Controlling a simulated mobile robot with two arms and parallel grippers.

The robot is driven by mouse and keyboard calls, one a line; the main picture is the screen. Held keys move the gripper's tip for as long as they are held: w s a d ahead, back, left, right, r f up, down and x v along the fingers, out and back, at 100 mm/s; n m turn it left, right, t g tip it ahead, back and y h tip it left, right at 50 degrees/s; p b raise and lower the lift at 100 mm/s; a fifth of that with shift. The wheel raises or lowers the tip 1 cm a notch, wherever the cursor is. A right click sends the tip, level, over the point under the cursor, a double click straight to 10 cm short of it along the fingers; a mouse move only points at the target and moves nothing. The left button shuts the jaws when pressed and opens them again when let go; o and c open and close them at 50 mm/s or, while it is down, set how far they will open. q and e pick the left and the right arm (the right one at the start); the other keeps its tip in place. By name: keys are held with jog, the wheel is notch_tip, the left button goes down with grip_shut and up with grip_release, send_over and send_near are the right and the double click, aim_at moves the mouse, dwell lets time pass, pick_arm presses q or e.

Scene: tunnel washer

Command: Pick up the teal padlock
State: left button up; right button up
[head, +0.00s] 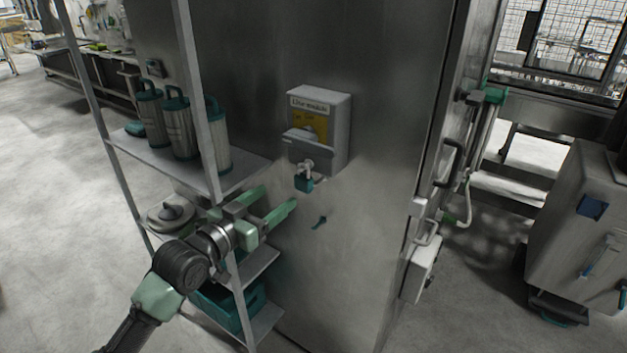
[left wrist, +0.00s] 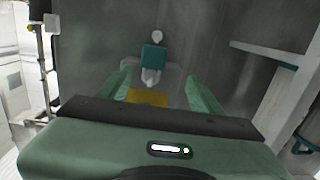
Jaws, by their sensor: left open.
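The teal padlock (head: 304,184) hangs by its shackle from the front of a grey lockout box (head: 320,133) on the steel cabinet wall. In the left wrist view the padlock (left wrist: 152,57) shows between my two green fingers, beyond their tips, with its pale shackle towards the yellow label. My left gripper (head: 279,196) is open and empty, to the lower left of the padlock and apart from it. Its fingers also show in the left wrist view (left wrist: 160,82). My right gripper is in neither view.
A metal shelf rack (head: 240,177) stands close on the left, holding several canisters (head: 180,128) and a teal crate (head: 233,308); my left arm passes by its post. A small teal piece (head: 320,222) is on the wall below the padlock. A grey cart (head: 575,225) stands at right.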

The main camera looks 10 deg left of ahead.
aim_at(300, 181)
pick_arm(q)
jog(key=w+d, duration=0.1)
jog(key=w+d+p, duration=0.1)
jog(key=w, duration=0.1)
jog(key=shift+w+d+r, duration=0.25)
jog(key=shift+d+r, duration=0.1)
jog(key=p+x, duration=0.1)
jog(key=x, duration=0.2)
jog(key=shift+w+f+p, duration=0.15)
jog(key=shift+f+p, duration=0.05)
jog(key=shift+p, duration=0.2)
jog(key=shift+w+d+f, duration=0.1)
jog(key=shift+w+f, duration=0.05)
jog(key=shift+w, duration=0.2)
jog(key=shift+c, duration=0.6)
grip_shut()
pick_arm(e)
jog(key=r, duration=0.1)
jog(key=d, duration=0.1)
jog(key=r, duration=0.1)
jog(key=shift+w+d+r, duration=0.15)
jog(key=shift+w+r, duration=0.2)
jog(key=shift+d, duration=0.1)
